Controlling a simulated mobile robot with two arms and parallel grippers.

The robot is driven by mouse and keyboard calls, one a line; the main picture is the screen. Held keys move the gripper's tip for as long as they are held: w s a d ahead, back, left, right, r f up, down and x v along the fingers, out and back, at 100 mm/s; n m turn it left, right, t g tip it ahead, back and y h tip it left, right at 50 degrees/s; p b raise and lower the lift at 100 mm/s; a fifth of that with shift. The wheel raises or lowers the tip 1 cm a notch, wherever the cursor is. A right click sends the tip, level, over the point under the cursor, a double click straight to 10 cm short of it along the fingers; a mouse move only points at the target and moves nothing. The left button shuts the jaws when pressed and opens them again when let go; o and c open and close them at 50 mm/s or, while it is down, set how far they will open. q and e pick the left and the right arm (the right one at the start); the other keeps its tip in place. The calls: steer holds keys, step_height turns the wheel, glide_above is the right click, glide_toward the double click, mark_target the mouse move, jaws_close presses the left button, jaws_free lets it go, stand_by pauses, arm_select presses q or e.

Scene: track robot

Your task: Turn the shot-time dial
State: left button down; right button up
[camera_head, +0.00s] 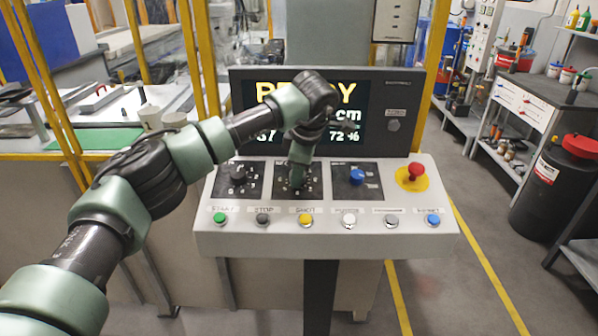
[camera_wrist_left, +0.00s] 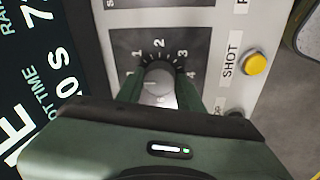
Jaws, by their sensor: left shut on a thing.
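The console (camera_head: 325,235) has a sloped light-grey face with black dial plates. My left gripper (camera_head: 298,182) points down at the dial on the middle plate and mostly covers it in the head view. In the left wrist view that dial is a round grey knob (camera_wrist_left: 158,82) on a black plate with numbers around it, 1 to 4 clearly readable. The two fingers of my left gripper (camera_wrist_left: 159,92) lie on either side of the knob, shut on it. The knob's exact pointer setting is hard to read. My right gripper is not in view.
Another dial (camera_head: 238,178) is on the left plate, a blue knob (camera_head: 357,176) on the right one. A red emergency button (camera_head: 414,172) stands further right. Several push buttons line the front, including yellow SHOT (camera_wrist_left: 256,63). A display (camera_head: 350,105) rises behind my gripper.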

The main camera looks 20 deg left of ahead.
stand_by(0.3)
arm_select(q)
steer(key=c, duration=0.9)
jaws_free()
steer(key=shift+r, duration=0.1)
steer(key=b+v, duration=0.1)
steer(key=v, duration=0.6)
steer(key=shift+r+b, duration=0.3)
steer(key=shift+s+d, duration=0.15)
